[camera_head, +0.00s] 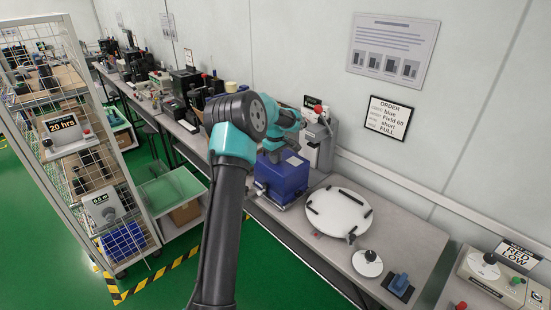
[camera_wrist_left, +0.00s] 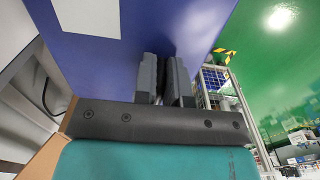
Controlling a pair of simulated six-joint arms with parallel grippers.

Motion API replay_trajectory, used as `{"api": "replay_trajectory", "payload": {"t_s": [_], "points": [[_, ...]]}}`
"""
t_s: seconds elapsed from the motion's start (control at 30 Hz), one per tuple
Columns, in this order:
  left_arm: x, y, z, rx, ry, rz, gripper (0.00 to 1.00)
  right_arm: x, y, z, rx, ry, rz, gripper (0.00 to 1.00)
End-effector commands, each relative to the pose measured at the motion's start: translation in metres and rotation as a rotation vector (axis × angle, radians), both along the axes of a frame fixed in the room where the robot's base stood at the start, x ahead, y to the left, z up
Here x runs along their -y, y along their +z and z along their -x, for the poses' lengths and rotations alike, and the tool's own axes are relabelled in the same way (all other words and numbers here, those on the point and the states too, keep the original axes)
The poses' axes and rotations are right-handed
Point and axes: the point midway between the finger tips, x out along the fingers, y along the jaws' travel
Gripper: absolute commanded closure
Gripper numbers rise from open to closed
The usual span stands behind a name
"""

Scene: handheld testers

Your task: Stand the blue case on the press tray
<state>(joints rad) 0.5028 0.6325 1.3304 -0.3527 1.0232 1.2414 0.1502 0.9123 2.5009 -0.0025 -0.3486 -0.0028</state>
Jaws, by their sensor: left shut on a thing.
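The blue case (camera_head: 283,178) is upright at the bench, left of the white round plate and in front of a grey machine (camera_head: 321,140). My left gripper (camera_head: 275,156) reaches over the top of the case and is shut on it. In the left wrist view the case (camera_wrist_left: 95,65) fills the upper left, with a pale label, and the gripper fingers (camera_wrist_left: 166,80) are close together against it. The part between the fingers is hidden. I cannot tell whether the case touches the bench, nor which surface is the press tray. My right gripper is out of view.
The white round plate (camera_head: 338,214) with dark bars lies on the bench. Nearer are a small white disc with a knob (camera_head: 367,264) and a small blue block (camera_head: 399,283). A control box (camera_head: 493,279) is at right. A wire rack (camera_head: 85,150) stands at left.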

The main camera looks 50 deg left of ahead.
Motion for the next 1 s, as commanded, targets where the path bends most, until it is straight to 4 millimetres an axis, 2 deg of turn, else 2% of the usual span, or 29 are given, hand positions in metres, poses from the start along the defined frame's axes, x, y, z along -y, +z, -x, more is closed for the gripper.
{"api": "replay_trajectory", "payload": {"t_s": [0.17,0.2,0.43,0.77,1.0], "points": [[0.0,-0.001,0.0,0.001,0.0,-0.001,1.0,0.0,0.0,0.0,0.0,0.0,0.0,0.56],[0.0,-0.002,0.0,0.0,0.0,0.0,0.85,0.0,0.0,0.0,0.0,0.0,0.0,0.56],[0.0,-0.002,0.0,0.0,0.0,0.0,0.63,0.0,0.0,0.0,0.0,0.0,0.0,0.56],[0.0,0.001,0.0,0.001,0.0,-0.001,0.63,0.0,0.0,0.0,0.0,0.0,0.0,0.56],[0.0,0.025,0.0,0.003,0.0,-0.002,0.63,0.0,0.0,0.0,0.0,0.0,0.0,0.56]]}}
